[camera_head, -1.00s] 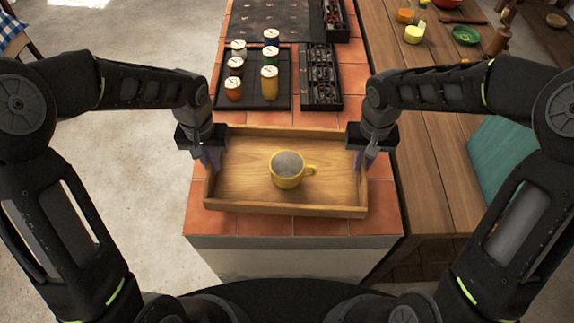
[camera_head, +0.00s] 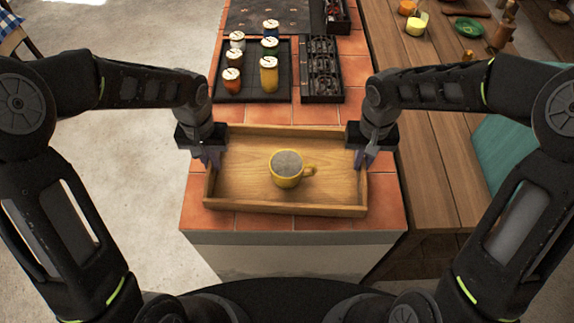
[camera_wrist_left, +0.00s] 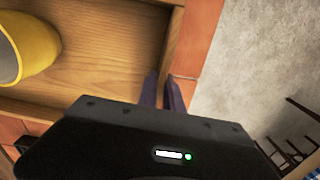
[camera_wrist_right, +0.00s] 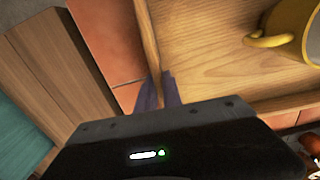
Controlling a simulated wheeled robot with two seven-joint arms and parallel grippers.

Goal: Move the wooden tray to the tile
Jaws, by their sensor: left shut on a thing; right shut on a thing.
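The wooden tray (camera_head: 235,185) is a shallow, light wood box over the near end of the terracotta tile top (camera_head: 195,203). I cannot tell whether it touches the tiles. A yellow mug (camera_head: 286,177) stands upright in it, handle to the right, filled with something grey. My left gripper (camera_head: 210,162) is shut on the tray's left wall, and the wrist view shows its fingers (camera_wrist_left: 163,92) astride that wall. My right gripper (camera_head: 366,160) is shut on the right wall, with its fingers (camera_wrist_right: 158,92) astride it in the wrist view.
Beyond the wooden tray, a black tray (camera_head: 247,92) holds several lidded jars, with a dark rack (camera_head: 321,80) beside it. A strip of bare tile lies between. A wooden table (camera_head: 430,160) adjoins on the right, with a teal thing (camera_head: 500,155) at its edge. Open floor lies left.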

